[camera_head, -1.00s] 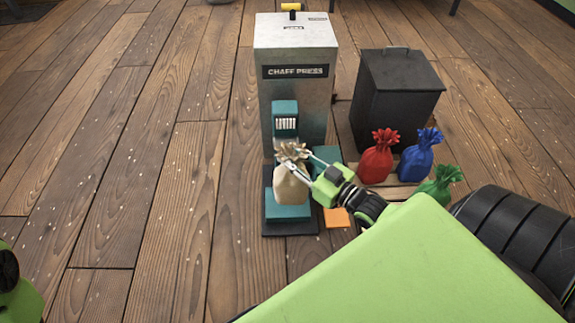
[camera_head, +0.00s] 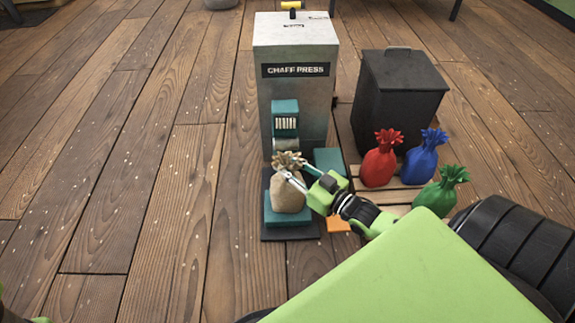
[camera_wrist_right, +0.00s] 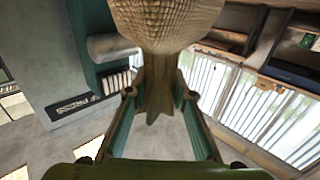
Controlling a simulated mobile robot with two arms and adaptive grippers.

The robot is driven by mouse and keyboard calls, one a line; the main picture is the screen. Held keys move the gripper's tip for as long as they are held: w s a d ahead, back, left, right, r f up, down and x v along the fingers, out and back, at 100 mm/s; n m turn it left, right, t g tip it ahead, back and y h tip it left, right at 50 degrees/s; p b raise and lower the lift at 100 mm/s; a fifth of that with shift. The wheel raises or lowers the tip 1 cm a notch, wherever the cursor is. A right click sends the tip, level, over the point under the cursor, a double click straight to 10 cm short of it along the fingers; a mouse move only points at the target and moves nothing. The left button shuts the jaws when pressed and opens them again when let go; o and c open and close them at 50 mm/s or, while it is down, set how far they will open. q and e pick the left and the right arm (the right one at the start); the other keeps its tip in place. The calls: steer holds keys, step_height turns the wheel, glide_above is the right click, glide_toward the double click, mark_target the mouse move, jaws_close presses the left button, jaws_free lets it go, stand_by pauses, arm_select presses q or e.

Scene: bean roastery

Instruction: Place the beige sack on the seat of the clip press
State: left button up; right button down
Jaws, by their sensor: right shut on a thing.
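The beige sack (camera_head: 289,194) is upright, with its gathered neck at the top. My right gripper (camera_head: 290,170) is shut on that neck from the right side. In the right wrist view the sack (camera_wrist_right: 168,22) fills the top middle, its neck between the two fingers (camera_wrist_right: 160,100). The sack's base is over the teal seat (camera_head: 290,217) of the clip press, whose teal head (camera_head: 285,122) rises behind. I cannot tell whether the base touches the seat. My left gripper is out of view; only a sliver of that arm shows in the lower left corner.
A grey cabinet marked CHAFF PRESS (camera_head: 300,92) stands behind. A dark lidded bin (camera_head: 397,103) is at its right. The floor at left is clear.

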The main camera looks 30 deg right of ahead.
steer(key=shift+r, duration=0.1)
steer(key=c, duration=1.7)
jaws_free()
steer(key=shift+f, duration=0.2)
